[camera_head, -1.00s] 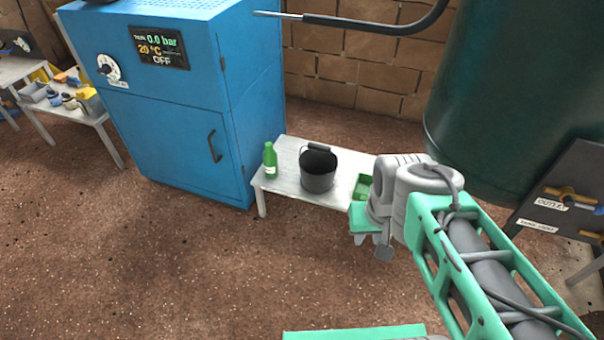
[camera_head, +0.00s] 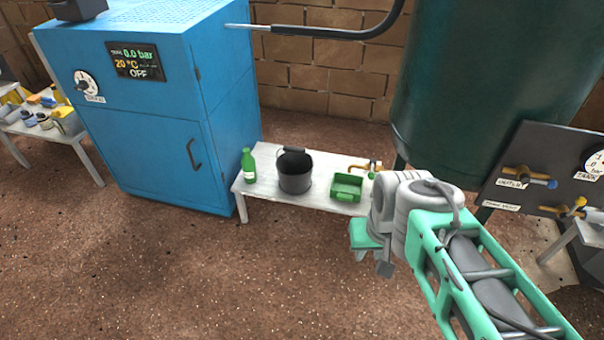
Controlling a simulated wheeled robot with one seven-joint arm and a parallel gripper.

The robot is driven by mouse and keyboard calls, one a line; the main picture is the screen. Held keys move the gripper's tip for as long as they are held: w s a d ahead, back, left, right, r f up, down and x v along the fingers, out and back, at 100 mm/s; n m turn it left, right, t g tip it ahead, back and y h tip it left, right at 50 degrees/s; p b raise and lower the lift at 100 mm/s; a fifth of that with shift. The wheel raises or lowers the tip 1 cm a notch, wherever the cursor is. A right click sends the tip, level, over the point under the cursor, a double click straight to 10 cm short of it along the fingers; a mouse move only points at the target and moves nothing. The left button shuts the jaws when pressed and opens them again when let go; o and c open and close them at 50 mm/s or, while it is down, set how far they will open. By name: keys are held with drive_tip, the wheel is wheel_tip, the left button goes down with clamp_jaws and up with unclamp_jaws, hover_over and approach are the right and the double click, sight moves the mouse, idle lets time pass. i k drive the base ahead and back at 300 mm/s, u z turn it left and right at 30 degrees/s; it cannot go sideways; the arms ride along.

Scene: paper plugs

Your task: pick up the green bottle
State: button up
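The green bottle (camera_head: 248,166) stands upright at the left end of a low white table (camera_head: 266,198), close to the blue cabinet. It has a pale label and is in clear view. My gripper (camera_head: 366,246) is to the right of the bottle, in front of the table's right end and well apart from the bottle. Its fingers are small and partly hidden by the wrist, so I cannot tell whether it is open or shut.
A black bucket (camera_head: 295,175) stands right of the bottle, then a green tray (camera_head: 346,188) and a brass valve (camera_head: 368,167). The blue cabinet (camera_head: 165,160) rises at left, a dark green tank (camera_head: 490,80) at right. The floor (camera_head: 200,280) in front is clear.

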sight(248, 166)
drive_tip(key=u, duration=0.2)
drive_tip(key=i, duration=0.8)
drive_tip(key=u, duration=1.1)
drive_tip(key=i, duration=0.5)
drive_tip(key=u, duration=0.5)
